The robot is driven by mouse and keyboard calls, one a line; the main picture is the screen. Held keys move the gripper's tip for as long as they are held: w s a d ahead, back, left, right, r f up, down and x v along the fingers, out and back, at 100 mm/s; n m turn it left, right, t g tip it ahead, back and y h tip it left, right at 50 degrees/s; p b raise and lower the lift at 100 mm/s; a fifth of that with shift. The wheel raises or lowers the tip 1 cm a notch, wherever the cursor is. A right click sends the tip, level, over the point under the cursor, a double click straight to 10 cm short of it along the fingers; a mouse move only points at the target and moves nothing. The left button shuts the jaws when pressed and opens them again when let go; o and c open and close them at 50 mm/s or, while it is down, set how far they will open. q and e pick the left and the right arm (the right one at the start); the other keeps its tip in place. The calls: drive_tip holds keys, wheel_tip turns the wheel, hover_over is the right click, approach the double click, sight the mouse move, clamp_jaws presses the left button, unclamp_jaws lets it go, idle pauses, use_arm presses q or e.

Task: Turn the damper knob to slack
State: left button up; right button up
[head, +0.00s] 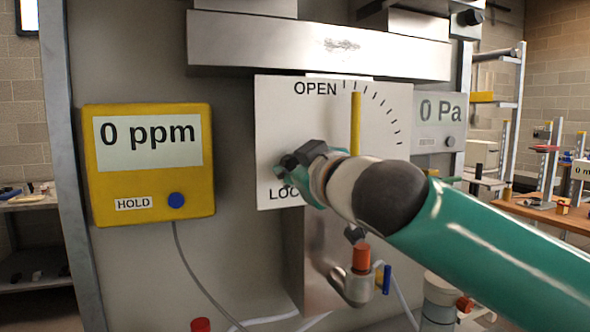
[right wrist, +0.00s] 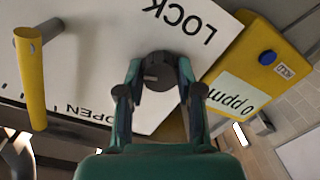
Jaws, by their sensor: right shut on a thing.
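The damper plate (head: 285,110) is white, with OPEN at its top, LOCK at its lower left and an arc of tick marks. My right gripper (head: 292,172) is at the plate's lower left, partly covering the word LOCK. In the right wrist view the dark round damper knob (right wrist: 158,72) sits between its fingers, which are shut on it. The knob's setting cannot be read. A yellow lever (head: 355,122) stands upright on the plate; it also shows in the right wrist view (right wrist: 34,85). My left gripper is out of view.
A yellow meter (head: 150,195) reading 0 ppm hangs left of the plate. A grey gauge (head: 440,115) reading 0 Pa is at the right. A metal duct (head: 325,55) runs above. A pipe with a red-orange fitting (head: 361,257) is below. Shelves and a bench stand behind right.

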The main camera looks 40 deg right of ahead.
drive_tip(key=n, duration=0.4)
drive_tip(key=n+p, duration=0.1)
drive_tip(key=n, duration=0.7)
drive_tip(key=shift+w+a+f+h, duration=0.15)
drive_tip(key=shift+a+f+h, duration=0.1)
drive_tip(key=shift+f+h, duration=0.1)
drive_tip(key=shift+n, duration=0.3)
drive_tip(key=o, duration=1.2)
drive_tip(key=shift+r, duration=0.1)
drive_tip(key=shift+c, duration=0.2)
drive_tip(key=shift+r, duration=0.1)
